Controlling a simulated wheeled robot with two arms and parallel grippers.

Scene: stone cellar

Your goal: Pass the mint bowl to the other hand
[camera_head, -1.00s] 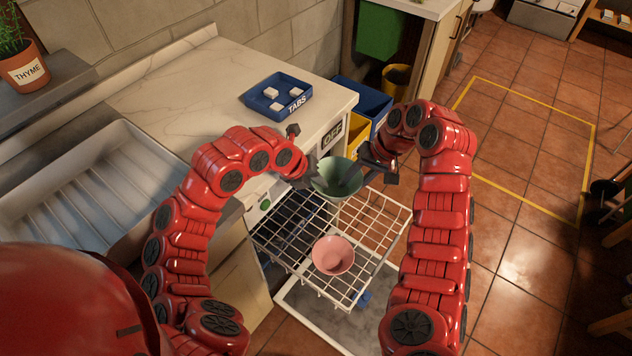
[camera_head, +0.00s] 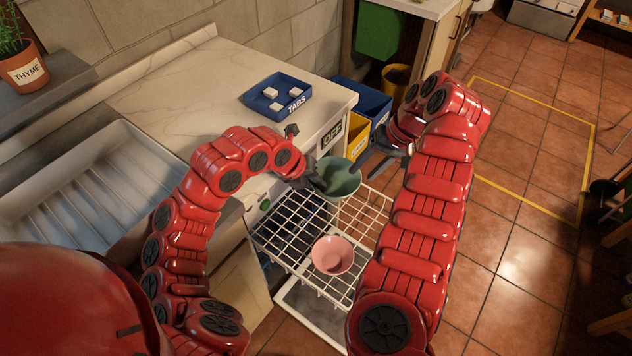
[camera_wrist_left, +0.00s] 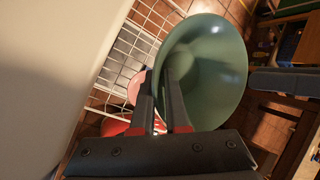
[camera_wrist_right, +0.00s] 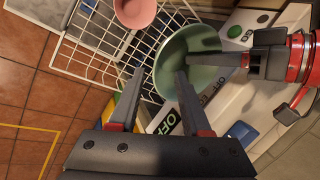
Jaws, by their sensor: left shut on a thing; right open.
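The mint bowl (camera_head: 345,180) is held in the air above the dishwasher rack, its opening facing up and tilted. My left gripper (camera_head: 312,182) is shut on its left rim. In the left wrist view the mint bowl (camera_wrist_left: 215,65) fills the upper middle, with one finger inside it. My right gripper (camera_head: 384,160) is open, to the right of the bowl and close to it. In the right wrist view the near rim of the mint bowl (camera_wrist_right: 172,62) shows between and beyond the open fingers; whether they touch it I cannot tell.
A pink bowl (camera_head: 332,255) sits in the white wire rack (camera_head: 283,238) below. A blue tray of tabs (camera_head: 262,106) is on the marble counter (camera_head: 180,90). Blue and yellow bins (camera_head: 368,105) stand behind my right gripper. The tiled floor at right is open.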

